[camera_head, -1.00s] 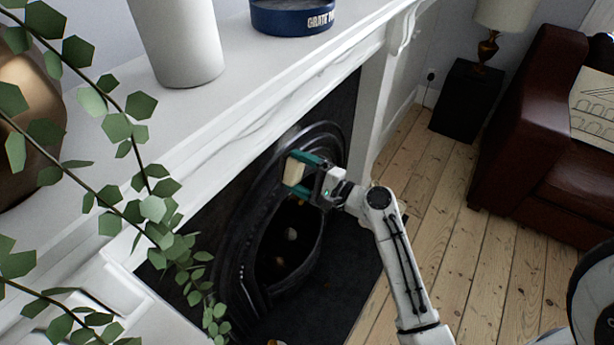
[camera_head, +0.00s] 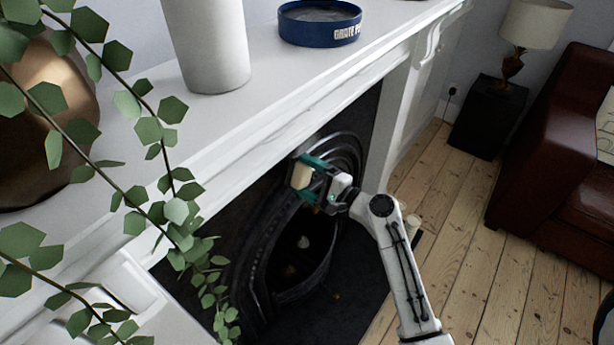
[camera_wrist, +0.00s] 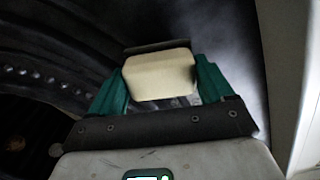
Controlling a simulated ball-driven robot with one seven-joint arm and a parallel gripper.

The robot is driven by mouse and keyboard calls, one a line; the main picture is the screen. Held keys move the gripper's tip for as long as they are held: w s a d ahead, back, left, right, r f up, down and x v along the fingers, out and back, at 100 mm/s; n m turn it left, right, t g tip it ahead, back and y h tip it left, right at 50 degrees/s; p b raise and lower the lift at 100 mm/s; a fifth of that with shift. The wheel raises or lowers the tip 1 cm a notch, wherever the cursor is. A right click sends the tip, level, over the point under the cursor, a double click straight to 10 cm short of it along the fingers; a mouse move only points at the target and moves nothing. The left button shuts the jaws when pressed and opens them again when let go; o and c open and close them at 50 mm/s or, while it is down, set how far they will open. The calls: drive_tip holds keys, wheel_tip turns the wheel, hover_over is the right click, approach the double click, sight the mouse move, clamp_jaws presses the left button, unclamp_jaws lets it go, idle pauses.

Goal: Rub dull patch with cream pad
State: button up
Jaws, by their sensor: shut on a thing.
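My gripper (camera_head: 304,173) is shut on the cream pad (camera_head: 301,177), a pale block between its teal fingers. It holds the pad at the upper part of the black arched cast-iron fireplace (camera_head: 342,150), just under the mantel. The wrist view shows the pad (camera_wrist: 160,78) between both fingers, with dark metal behind it. A pale, hazy grey patch (camera_wrist: 230,58) shows on the dark metal just right of the pad; it looks like the dull patch. I cannot tell whether the pad touches the metal. In the head view the gripper hides part of the arch.
The white mantel (camera_head: 270,80) runs above my gripper, bearing a blue tin (camera_head: 320,25) and a white vase (camera_head: 207,45). Leafy stems (camera_head: 150,130) hang at left. A black side table (camera_head: 487,120) and brown sofa (camera_head: 555,140) stand right.

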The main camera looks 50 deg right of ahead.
drive_tip(key=shift+w, duration=1)
drive_tip(key=shift+d, duration=0.1)
drive_tip(key=shift+w+d+b, duration=0.15)
drive_tip(key=shift+d+b, duration=1.15)
drive_tip(key=shift+d, duration=2.2)
drive_tip(key=shift+d+b, duration=0.65)
drive_tip(key=shift+d, duration=1.2)
drive_tip(key=shift+w+d+b, duration=0.15)
drive_tip(key=shift+d+b, duration=0.5)
drive_tip(key=shift+d, duration=1.1)
